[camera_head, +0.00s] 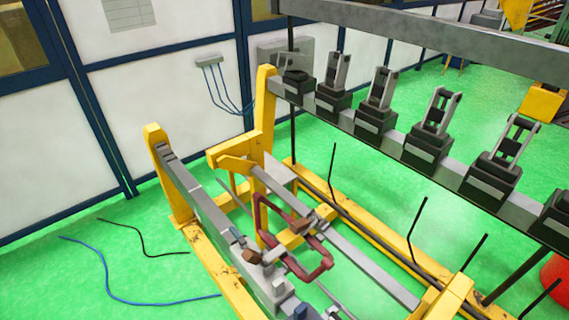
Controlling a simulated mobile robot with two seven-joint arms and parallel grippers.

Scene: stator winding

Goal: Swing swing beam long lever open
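A long grey beam (197,201) runs from a yellow post (155,140) at the left down to the bottom middle of the head view. Clamp parts (250,256) sit on its near end. A red loop-shaped frame (262,226) stands beside it, around the middle of the fixture. A second grey bar (362,262) runs parallel on the right. I cannot tell which part is the long lever, nor whether the swing beam is open. Neither of my grippers can be made out in this view.
A raised grey rail (395,148) carries several dark clamp blocks (430,138) across the right. Yellow floor frames (226,283) surround the fixture. Blue (108,285) and black (143,248) cables lie on the green floor at left. A white panelled wall (160,95) stands behind.

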